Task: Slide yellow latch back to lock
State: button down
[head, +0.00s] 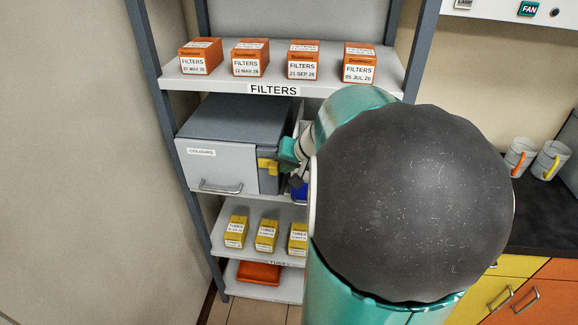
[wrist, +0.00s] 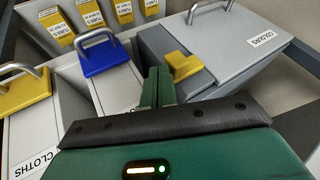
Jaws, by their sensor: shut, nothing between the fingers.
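The yellow latch (head: 267,166) is on the side of the grey box labelled COLOURS (head: 217,165), near its front right edge. In the wrist view the latch (wrist: 184,66) is an L-shaped yellow block on the grey box (wrist: 225,45). My gripper (head: 288,158) is just right of the latch in the head view. In the wrist view its green fingers (wrist: 158,76) are together and empty, close beside the latch. I cannot tell whether they touch it. My arm hides much of the shelf's right side in the head view.
A blue-topped box (wrist: 104,57) and a box labelled CLOTHS (wrist: 38,145) stand beside the grey box. Orange filter boxes (head: 250,58) sit on the shelf above, yellow tube boxes (head: 267,234) below. A dark shelf post (head: 165,110) stands at the left.

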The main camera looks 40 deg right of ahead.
aim_at(270, 166)
jog(key=shift+w+a, duration=1.25)
jog(key=shift+w, duration=0.3)
